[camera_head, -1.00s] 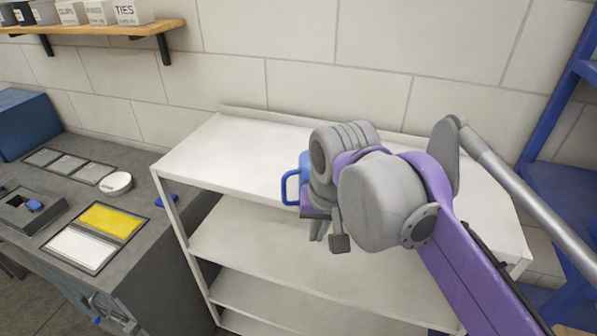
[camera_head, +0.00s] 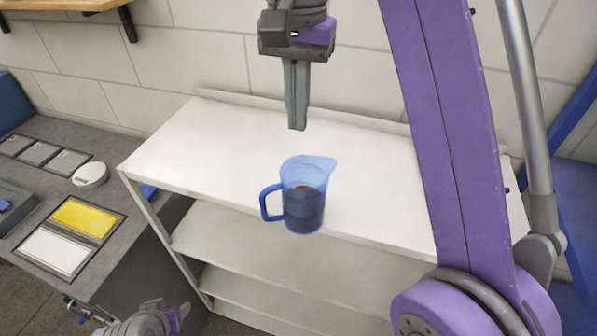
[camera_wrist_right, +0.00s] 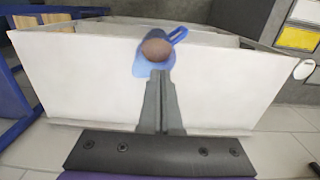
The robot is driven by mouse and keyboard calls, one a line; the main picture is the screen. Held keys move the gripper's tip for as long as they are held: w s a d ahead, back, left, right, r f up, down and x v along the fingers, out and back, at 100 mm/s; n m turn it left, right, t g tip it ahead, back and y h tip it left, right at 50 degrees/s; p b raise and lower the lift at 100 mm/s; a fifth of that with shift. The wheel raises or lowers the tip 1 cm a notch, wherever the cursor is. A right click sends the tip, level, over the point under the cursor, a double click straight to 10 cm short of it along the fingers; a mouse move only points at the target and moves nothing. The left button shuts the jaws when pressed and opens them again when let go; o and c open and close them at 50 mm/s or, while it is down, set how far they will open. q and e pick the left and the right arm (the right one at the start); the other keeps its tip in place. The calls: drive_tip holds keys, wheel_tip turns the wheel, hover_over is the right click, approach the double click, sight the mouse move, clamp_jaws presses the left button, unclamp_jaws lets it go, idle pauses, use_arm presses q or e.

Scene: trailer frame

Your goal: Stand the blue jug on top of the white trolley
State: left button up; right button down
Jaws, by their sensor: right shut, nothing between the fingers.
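The blue jug (camera_head: 303,208) is see-through, with something brown inside. It looks upright at the front edge of the white trolley (camera_head: 215,140)'s top, its handle to the left. Its base overlaps the edge line, so I cannot tell how fully it is supported. In the right wrist view the jug (camera_wrist_right: 155,55) shows from above by the top's far edge, beyond the fingertips. My right gripper (camera_head: 297,127) is shut and empty, pointing down above the top, behind and apart from the jug. A bit of my left arm shows at the bottom left; its fingers do not show.
The rest of the trolley top is clear, with lower shelves beneath. A grey workbench (camera_head: 120,262) with a yellow and a white panel and a round white device (camera_head: 90,175) stands left. A wall shelf (camera_head: 60,5) is at upper left, a blue rack (camera_head: 570,200) at right.

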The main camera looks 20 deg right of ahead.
drive_tip(key=b, duration=0.3)
approach(300, 205)
drive_tip(key=w+f, duration=0.2)
drive_tip(key=f, duration=0.3)
drive_tip(key=f+b, duration=0.1)
drive_tip(key=f, duration=0.6)
drive_tip(key=shift+d+f+b, duration=0.15)
drive_tip(key=shift+d+b, duration=0.1)
drive_tip(key=shift+b, duration=0.1)
drive_tip(key=shift+w+d+f, duration=0.1)
drive_tip(key=shift+w+f, duration=0.15)
drive_tip(key=shift+f, duration=0.35)
drive_tip(key=w+d, duration=0.2)
drive_tip(key=w, duration=0.1)
drive_tip(key=shift+w+r+p, duration=0.1)
drive_tip(key=shift+r+p, duration=0.05)
drive_tip(key=shift+p, duration=0.15)
use_arm(q)
drive_tip(key=s+f, duration=0.4)
drive_tip(key=f, duration=0.2)
drive_tip(key=shift+f+g, duration=0.3)
